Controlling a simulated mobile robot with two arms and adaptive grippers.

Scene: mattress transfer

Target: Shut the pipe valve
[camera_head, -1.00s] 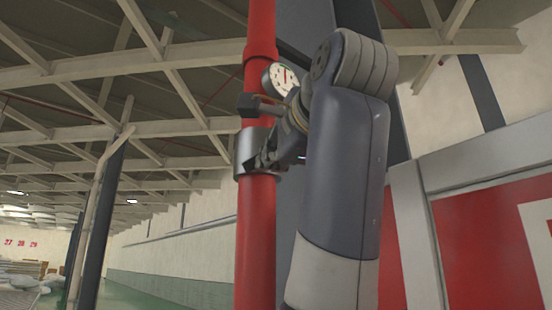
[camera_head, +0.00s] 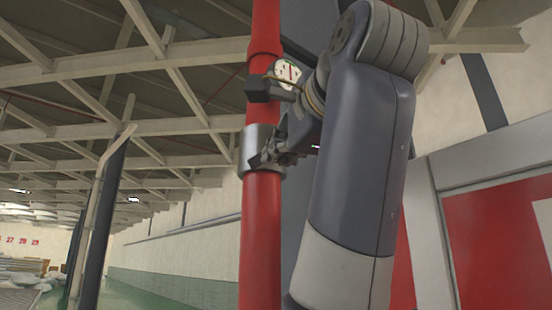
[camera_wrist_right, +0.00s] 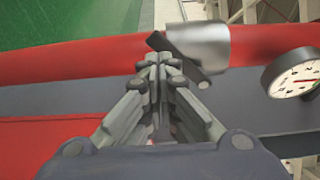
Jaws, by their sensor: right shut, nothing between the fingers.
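The valve is a silver collar (camera_head: 250,145) around a red upright pipe (camera_head: 261,235) in the head view. The wrist view shows the collar (camera_wrist_right: 200,42) and a short dark lever (camera_wrist_right: 182,56) on it, slanted across the pipe's line. My right gripper (camera_head: 262,158) is at the collar's front in the head view. In the wrist view its fingers (camera_wrist_right: 159,62) are together and empty, with the tips close to the lever's left part. I cannot tell whether they touch it. The lever is hard to separate from the fingers in the head view. My left gripper is not in view.
A round white gauge (camera_head: 286,72) sits close by, above the collar; it also shows in the wrist view (camera_wrist_right: 293,74). A red and white panel (camera_head: 490,240) in a grey frame is on the right.

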